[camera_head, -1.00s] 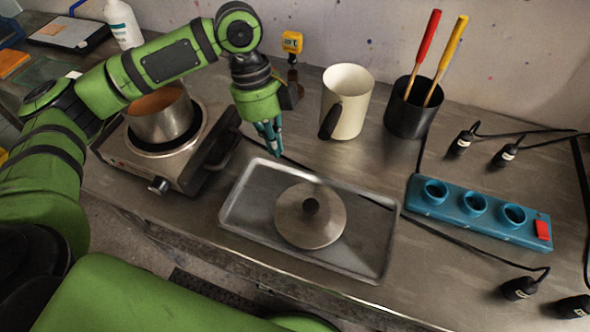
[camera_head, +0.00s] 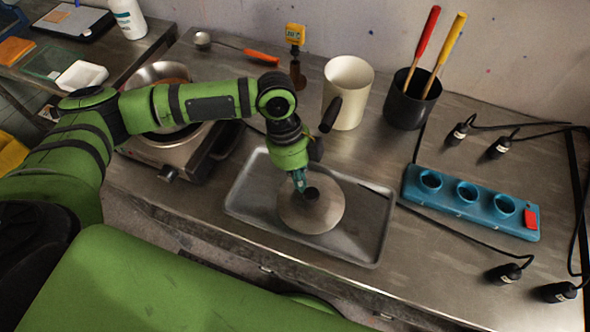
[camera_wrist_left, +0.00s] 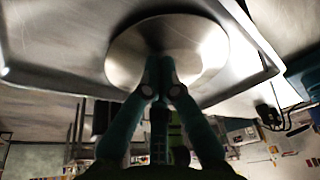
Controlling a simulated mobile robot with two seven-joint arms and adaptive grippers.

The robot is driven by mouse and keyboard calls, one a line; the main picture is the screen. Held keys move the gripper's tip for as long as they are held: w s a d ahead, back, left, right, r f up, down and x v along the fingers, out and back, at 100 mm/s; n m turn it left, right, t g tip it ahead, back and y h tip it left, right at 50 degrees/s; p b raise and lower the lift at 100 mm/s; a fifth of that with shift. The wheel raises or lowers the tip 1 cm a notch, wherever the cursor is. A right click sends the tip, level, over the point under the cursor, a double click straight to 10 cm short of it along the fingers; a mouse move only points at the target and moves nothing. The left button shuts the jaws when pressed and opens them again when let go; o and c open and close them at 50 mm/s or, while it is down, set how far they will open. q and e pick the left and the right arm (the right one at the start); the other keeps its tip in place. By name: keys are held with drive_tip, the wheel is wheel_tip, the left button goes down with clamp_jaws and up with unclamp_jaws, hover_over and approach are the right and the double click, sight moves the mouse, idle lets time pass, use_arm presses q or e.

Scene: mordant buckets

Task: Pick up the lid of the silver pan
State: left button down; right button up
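The lid (camera_head: 325,215) is a round silver disc with a dark knob (camera_head: 311,193), lying flat on the grey tray (camera_head: 375,235). It also shows in the left wrist view (camera_wrist_left: 205,50). The silver pan (camera_head: 150,72) stands uncovered on the hotplate (camera_head: 172,155), partly hidden behind my left arm. My left gripper (camera_head: 300,186) points down over the lid with its teal fingertips right at the knob. In the left wrist view its fingertips (camera_wrist_left: 164,85) are close together over the lid's middle and hide the knob, so a firm hold cannot be told. My right gripper is not in view.
A cream mug (camera_head: 348,90) and a black pot (camera_head: 408,105) with red- and yellow-handled tools stand behind the tray. A blue block with holes (camera_head: 470,203) and black-cabled plugs lie to the right. A ladle (camera_head: 235,46) lies at the back.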

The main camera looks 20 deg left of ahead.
sight(317, 196)
use_arm(q)
drive_tip(key=d+p, duration=0.1)
drive_tip(key=s+d+p, duration=0.2)
drive_tip(key=d, duration=0.1)
drive_tip(key=shift+s+r, duration=0.1)
drive_tip(key=shift+r, duration=0.05)
drive_tip(key=shift+s+d, duration=0.2)
drive_tip(key=shift+d, duration=0.25)
drive_tip(key=shift+f, duration=0.2)
